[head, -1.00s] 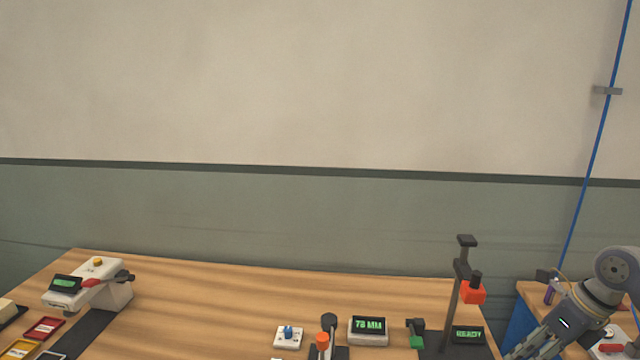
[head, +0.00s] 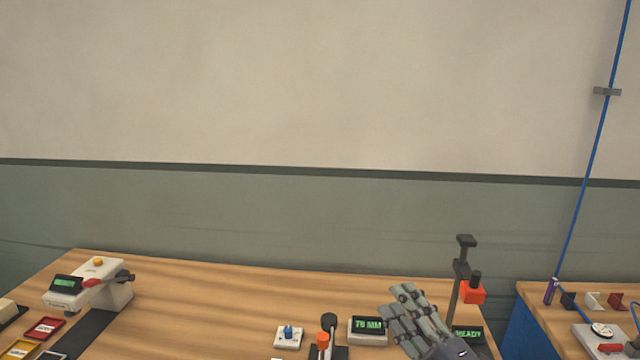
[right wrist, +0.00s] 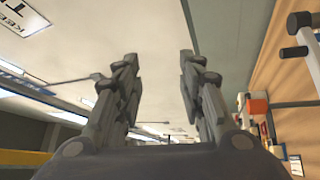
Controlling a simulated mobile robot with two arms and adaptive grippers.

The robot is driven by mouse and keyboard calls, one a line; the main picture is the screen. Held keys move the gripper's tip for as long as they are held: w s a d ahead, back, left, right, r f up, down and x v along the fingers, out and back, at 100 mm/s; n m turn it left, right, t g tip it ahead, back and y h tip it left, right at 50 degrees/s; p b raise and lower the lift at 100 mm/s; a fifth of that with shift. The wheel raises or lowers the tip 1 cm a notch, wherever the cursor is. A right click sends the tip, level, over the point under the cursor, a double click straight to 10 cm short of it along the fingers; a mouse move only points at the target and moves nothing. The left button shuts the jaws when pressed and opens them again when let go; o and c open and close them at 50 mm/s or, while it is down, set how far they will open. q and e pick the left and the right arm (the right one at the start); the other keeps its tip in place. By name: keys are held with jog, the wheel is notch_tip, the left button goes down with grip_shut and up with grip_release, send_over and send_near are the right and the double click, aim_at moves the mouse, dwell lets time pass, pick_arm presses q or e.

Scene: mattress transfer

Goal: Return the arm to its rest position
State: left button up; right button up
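My right gripper (head: 412,312) is at the lower right of the head view, pointing up and to the left. It is in front of the black stand with the orange block, beside the grey box reading 78 MM, and hides part of the table there. In the right wrist view its two fingers (right wrist: 157,85) stand wide apart with nothing between them. My left gripper is in neither view.
A wooden table (head: 230,290) carries a white device (head: 97,280) at left, a display box (head: 367,329), a small white switch box (head: 288,337) and a tall black stand (head: 462,265) with an orange block. A second table (head: 560,320) stands at right. The middle rear of the table is clear.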

jog(key=s+d+f+m+g+h, duration=0.3)
jog(key=s+d+f+m+h, duration=0.15)
jog(key=f+m, duration=0.35)
jog(key=s+d+f+m+g+h, duration=0.35)
jog(key=f+m+h, duration=0.3)
jog(key=f, duration=0.25)
jog(key=s+a+f+m+g+y, duration=0.15)
jog(key=s+f+g, duration=0.35)
jog(key=s, duration=0.6)
jog(key=s+f+m+g+y, duration=0.1)
jog(key=s+f+m+g, duration=0.25)
jog(key=s+f, duration=0.55)
jog(key=s+f+g+b, duration=0.1)
jog(key=s+f+b, duration=0.15)
jog(key=f, duration=1.25)
jog(key=s+f+g+b, duration=0.1)
jog(key=s+f+b, duration=0.15)
jog(key=f, duration=1.35)
jog(key=s+d+f+b, duration=0.1)
jog(key=s+f+b, duration=0.1)
jog(key=s+f, duration=0.5)
jog(key=s+d+f+n+b, duration=0.1)
jog(key=s+f+b, duration=0.2)
jog(key=s+f, duration=0.5)
notch_tip(320, 180, down, 4)
jog(key=shift+s+d+f+g+h, duration=0.1)
jog(key=shift+s+d+g+h, duration=0.15)
jog(key=shift+g+h, duration=0.15)
